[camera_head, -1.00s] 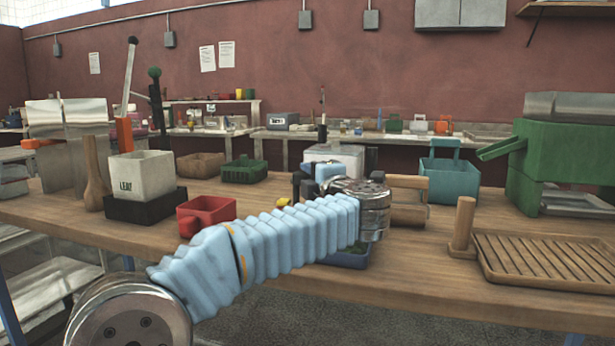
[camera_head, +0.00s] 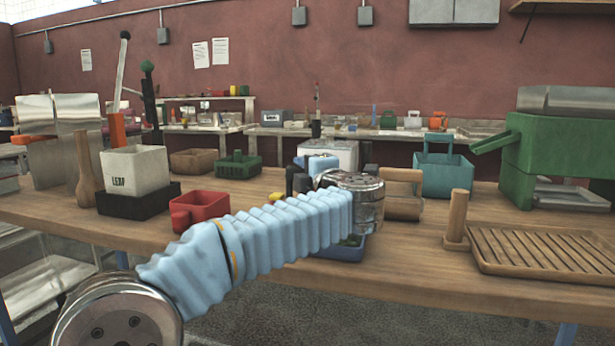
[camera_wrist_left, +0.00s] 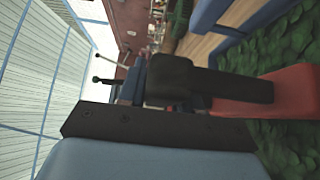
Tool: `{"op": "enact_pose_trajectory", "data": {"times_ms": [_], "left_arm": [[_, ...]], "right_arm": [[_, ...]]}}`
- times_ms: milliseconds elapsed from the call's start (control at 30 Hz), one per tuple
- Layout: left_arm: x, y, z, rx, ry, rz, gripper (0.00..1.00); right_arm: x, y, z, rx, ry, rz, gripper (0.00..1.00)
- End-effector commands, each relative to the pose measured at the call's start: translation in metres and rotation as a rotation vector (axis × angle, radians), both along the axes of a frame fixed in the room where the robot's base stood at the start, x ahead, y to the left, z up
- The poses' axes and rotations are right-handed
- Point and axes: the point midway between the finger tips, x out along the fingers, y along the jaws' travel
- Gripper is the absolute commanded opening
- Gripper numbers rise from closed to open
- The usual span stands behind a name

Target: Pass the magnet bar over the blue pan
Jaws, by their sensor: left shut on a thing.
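My left gripper (camera_head: 299,181) is over the table behind its silver wrist, with the blue-sleeved arm coming in from the left. The blue pan (camera_head: 345,253) stands below my wrist at the table's front edge, partly hidden by my arm, with green leaf material inside. In the left wrist view the dark gripper finger (camera_wrist_left: 215,88) lies against a red bar (camera_wrist_left: 295,90), which I take as the magnet bar. The gripper is shut on it. Green leaves fill the view below it, and the blue pan's rim (camera_wrist_left: 250,14) shows at the top. My right gripper is not in view.
A red scoop-like container (camera_head: 205,206), a white LEAF box (camera_head: 135,172) and a green crate (camera_head: 238,167) stand left. A wooden roller (camera_head: 403,207), teal bin (camera_head: 443,177), slatted wooden tray (camera_head: 545,248) and green machine (camera_head: 560,150) stand right.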

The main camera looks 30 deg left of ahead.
Motion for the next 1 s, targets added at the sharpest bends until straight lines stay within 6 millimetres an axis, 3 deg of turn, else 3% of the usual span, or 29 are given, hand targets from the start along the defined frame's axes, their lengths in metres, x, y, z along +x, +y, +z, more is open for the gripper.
{"op": "enact_pose_trajectory", "data": {"times_ms": [300, 400, 667, 1000], "left_arm": [[-0.033, -0.008, -0.001, 0.0, -0.003, -0.001, 0.0], [-0.031, -0.007, 0.019, 0.001, -0.002, 0.0, 0.0], [-0.031, -0.007, 0.046, 0.0, -0.001, 0.0, 0.0], [-0.03, -0.007, 0.061, 0.0, -0.001, 0.0, 0.0]], "right_arm": [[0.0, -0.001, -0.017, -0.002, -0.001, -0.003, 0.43], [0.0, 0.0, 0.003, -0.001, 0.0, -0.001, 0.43], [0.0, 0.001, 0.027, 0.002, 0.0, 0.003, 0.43], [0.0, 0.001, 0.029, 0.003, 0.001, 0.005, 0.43]]}}
